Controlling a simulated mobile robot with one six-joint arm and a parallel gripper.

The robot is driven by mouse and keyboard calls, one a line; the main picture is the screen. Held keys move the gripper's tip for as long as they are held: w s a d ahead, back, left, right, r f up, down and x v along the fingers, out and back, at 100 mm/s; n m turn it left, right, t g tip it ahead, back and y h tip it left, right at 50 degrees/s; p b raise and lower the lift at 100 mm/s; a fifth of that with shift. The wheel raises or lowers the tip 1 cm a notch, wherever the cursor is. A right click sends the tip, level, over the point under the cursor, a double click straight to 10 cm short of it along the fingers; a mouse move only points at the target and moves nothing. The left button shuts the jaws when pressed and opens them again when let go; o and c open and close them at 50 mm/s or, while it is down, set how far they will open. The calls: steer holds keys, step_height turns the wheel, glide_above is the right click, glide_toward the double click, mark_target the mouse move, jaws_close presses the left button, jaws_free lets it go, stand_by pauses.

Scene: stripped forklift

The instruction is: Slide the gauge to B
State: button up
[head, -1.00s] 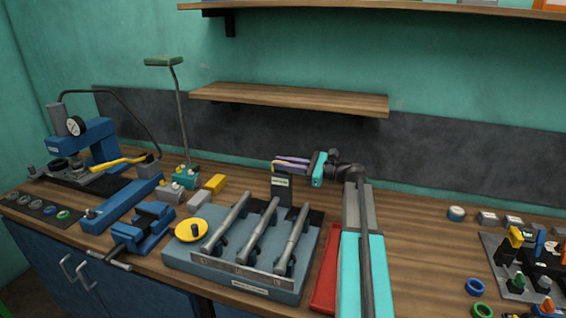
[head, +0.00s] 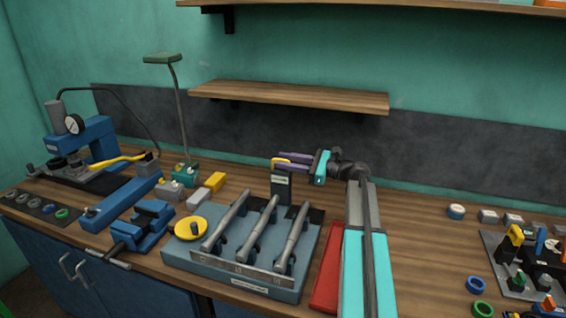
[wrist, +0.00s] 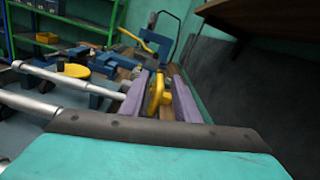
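The gauge (head: 281,187) is a dark upright block with a pale label and a yellow handle on top. It stands at the back of a blue-grey fixture (head: 180,257), behind the upper ends of the middle and right metal cylinders. The marks on the fixture's front strip (head: 240,270) are too small to read. My gripper (head: 283,161) comes in from the right at handle height. In the wrist view, its purple fingers (wrist: 159,95) stand apart on either side of the yellow handle (wrist: 155,92), with a gap visible at the right finger.
A yellow round knob (head: 190,229) sits at the fixture's left. A red bar (head: 327,270) lies between the fixture and my arm. A blue vise (head: 140,228) is further left. A wooden shelf (head: 290,99) hangs above and behind my gripper.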

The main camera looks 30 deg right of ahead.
steer(key=b+v, duration=0.2)
steer(key=v, duration=1)
steer(key=shift+s+d+b, duration=0.15)
steer(key=shift+s+b, duration=0.15)
steer(key=shift+b, duration=0.05)
steer(key=shift+r, duration=0.15)
